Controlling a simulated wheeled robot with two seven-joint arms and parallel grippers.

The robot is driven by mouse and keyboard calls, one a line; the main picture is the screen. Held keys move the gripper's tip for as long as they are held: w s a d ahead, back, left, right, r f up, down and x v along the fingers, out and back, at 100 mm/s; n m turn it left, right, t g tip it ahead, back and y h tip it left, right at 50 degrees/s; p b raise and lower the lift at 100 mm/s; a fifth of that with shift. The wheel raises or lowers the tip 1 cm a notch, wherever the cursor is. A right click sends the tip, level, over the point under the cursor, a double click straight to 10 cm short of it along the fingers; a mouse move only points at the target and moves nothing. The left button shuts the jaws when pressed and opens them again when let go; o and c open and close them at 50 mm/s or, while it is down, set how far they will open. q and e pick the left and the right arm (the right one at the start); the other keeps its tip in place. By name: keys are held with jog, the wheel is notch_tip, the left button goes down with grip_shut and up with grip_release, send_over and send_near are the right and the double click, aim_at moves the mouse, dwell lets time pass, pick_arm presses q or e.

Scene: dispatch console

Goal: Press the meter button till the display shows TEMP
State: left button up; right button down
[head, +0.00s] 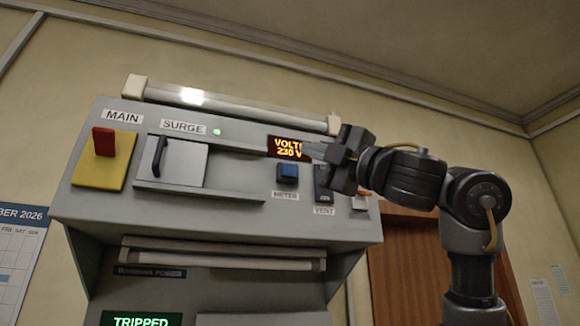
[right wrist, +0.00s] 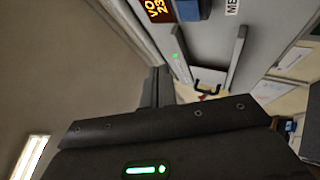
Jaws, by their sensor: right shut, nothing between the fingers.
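The meter display (head: 288,147) on the grey console glows orange and reads VOLT and 230 V, its right end partly covered by my right gripper. The blue meter button (head: 287,173) sits just below it, above the METER label (head: 285,196). My right gripper (head: 312,150) is shut and empty, its fingertips in front of the display's right edge, above and right of the button. In the right wrist view the display (right wrist: 158,10) and the blue button (right wrist: 193,8) show at the top edge, with the gripper fingers (right wrist: 158,88) below. My left gripper is not in view.
A red MAIN switch (head: 104,142) on a yellow plate and a SURGE cover (head: 173,161) with a black handle are at the left of the panel. The VENT switch (head: 323,182) is right of the button, close to my gripper. A lower screen (head: 140,320) reads TRIPPED.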

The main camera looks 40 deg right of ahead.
jog(key=p, duration=0.2)
send_near(285, 164)
notch_tip(285, 164, up, 3)
jog(key=w+a, duration=0.2)
jog(key=w, duration=0.1)
jog(key=shift+w+d, duration=0.15)
jog(key=shift+w, duration=0.15)
jog(key=shift+w+d+r+p, duration=0.15)
jog(key=shift+w+d+p, duration=0.15)
jog(key=shift+w+p, duration=0.35)
dwell(2.3)
jog(key=shift+s+a, duration=0.1)
jog(key=shift+s+a+b, duration=0.2)
jog(key=shift+s+b, duration=0.25)
jog(key=shift+s, duration=0.1)
dwell(0.3)
jog(key=s, duration=0.1)
jog(key=s+a+b, duration=0.1)
jog(key=s, duration=0.1)
jog(key=s+b, duration=0.1)
jog(key=shift+s+a, duration=0.3)
jog(key=shift+s, duration=0.05)
